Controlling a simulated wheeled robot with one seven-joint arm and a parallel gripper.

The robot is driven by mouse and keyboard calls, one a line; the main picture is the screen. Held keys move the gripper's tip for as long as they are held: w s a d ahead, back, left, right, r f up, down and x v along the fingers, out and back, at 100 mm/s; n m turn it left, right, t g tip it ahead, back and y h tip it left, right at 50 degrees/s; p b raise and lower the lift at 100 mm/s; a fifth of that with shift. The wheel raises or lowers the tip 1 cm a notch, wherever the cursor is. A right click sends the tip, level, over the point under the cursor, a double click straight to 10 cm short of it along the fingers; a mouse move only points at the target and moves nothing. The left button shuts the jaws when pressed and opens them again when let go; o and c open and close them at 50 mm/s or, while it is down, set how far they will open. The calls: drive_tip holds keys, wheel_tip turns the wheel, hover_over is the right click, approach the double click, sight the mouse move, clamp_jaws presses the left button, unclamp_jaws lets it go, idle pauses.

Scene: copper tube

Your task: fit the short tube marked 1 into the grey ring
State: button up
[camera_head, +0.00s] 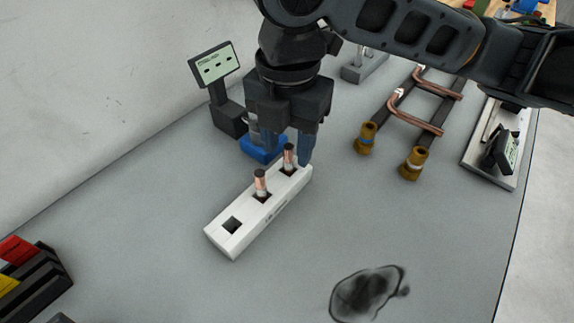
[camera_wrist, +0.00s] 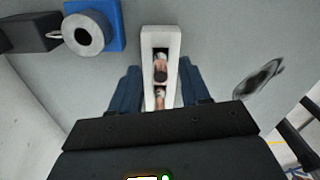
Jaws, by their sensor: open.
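A white block (camera_head: 240,232) with square holes stands on the table. Two short copper tubes with dark tops stand upright in it: the middle tube (camera_head: 261,184) and the far tube (camera_head: 289,158). The hole at the near end is empty. I cannot read a number on either tube. My gripper (camera_head: 291,150) is open and points down, its blue fingers on either side of the far tube. The wrist view shows the block (camera_wrist: 147,47) between the spread fingers. The grey ring (camera_wrist: 69,33) sits on a blue base (camera_wrist: 113,14); in the head view my gripper partly hides it.
A small display stand (camera_head: 229,118) is behind the ring. Bent copper tubes with brass fittings (camera_head: 414,163) lie on a dark rack at the right. A black holder with red and yellow parts (camera_head: 30,275) is at the lower left.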

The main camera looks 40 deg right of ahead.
sight(288, 166)
wheel_tip(288, 166, down, 2)
drive_tip(key=shift+f, duration=0.15)
clamp_jaws()
idle(0.4)
